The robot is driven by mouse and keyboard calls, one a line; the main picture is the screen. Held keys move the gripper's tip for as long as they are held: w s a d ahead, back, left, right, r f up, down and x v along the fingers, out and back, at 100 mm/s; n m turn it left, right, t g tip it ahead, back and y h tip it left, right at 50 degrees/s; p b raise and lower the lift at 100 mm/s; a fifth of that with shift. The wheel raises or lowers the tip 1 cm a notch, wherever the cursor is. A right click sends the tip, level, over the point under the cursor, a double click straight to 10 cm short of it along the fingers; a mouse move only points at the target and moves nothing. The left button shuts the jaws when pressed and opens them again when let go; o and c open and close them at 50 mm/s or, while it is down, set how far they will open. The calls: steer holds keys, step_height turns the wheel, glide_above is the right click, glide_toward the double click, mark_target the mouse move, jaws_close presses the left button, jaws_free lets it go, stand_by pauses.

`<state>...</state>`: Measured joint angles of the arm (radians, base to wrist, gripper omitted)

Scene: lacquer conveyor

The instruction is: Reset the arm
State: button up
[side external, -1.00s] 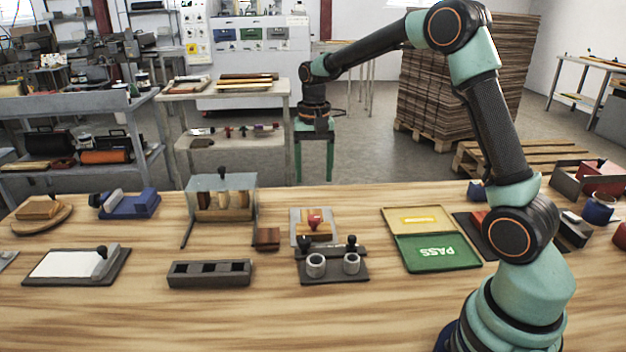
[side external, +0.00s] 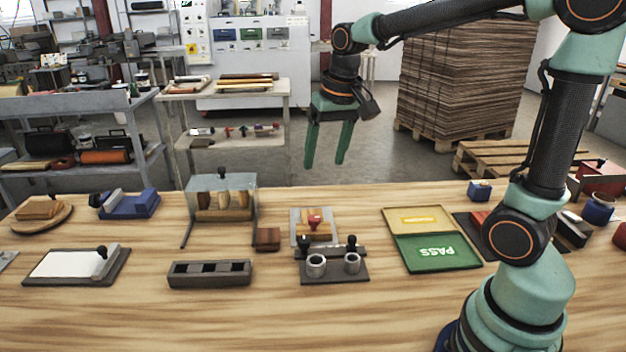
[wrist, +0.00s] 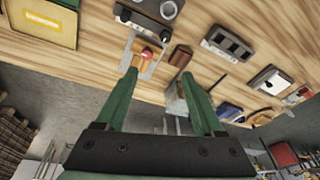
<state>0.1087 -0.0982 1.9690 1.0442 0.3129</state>
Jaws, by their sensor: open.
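My gripper (side external: 325,163) is open and empty, with its two green fingers pointing down. In the side external view it hangs in the air above the far side of the bench, behind the red-knobbed stamp. In the wrist view my gripper (wrist: 157,78) shows both fingers apart with nothing between them. My arm reaches from the right side of the bench, its forearm high and nearly level.
The wooden bench (side external: 200,322) holds a red-knobbed stamp (side external: 315,222), a two-cup holder (side external: 333,268), a slotted dark block (side external: 210,274), a clear-topped stand (side external: 221,184) and a green PASS pad (side external: 437,252). Stacked cardboard (side external: 462,80) stands behind. The bench front is clear.

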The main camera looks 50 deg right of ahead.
steer(key=s+a+n+t, duration=0.3)
steer(key=s+a+n, duration=0.1)
steer(key=s, duration=0.5)
steer(key=shift+s+n, duration=0.25)
steer(key=shift+n, duration=0.15)
steer(key=shift+a+r, duration=0.1)
